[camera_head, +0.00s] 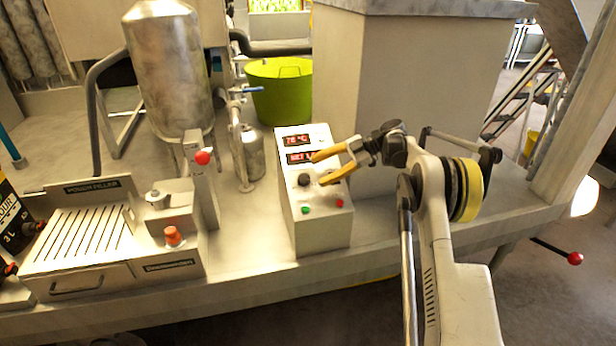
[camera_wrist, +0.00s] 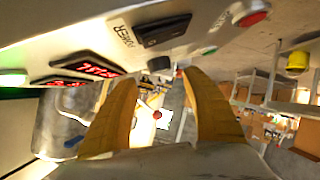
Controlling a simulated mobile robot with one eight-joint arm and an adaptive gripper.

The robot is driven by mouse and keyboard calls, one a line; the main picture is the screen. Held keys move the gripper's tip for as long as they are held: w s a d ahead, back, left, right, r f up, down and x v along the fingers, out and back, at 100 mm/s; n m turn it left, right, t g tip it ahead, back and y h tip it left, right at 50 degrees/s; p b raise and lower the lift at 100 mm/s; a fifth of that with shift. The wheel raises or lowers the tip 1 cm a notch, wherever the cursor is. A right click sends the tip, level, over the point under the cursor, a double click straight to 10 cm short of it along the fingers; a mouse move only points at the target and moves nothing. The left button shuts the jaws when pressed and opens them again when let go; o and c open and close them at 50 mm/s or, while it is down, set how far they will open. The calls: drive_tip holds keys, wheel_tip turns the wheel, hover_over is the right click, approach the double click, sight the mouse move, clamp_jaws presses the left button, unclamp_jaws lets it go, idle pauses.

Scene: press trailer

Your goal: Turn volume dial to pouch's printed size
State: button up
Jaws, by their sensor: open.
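A dark pouch (camera_head: 10,222) with a yellow top is cut off by the left edge in the head view; "3 L" is printed on it. To its right stands the pouch filler (camera_head: 95,188). A grey knob (camera_head: 156,198) sits on top of the filler's block; it may be the volume dial, but its marks are too small to read. My gripper (camera_head: 318,169) is open and empty, with yellow fingers over the control box (camera_head: 322,236), well right of the filler. The wrist view also shows my gripper (camera_wrist: 160,76) with its fingers apart near the box's face.
The control box has red displays (camera_head: 298,140), a black knob (camera_head: 304,180), a green button (camera_head: 306,210) and a red one (camera_head: 340,203). An orange button (camera_head: 172,235) is in front of the grey knob.

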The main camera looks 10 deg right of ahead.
drive_tip(key=v, duration=0.7)
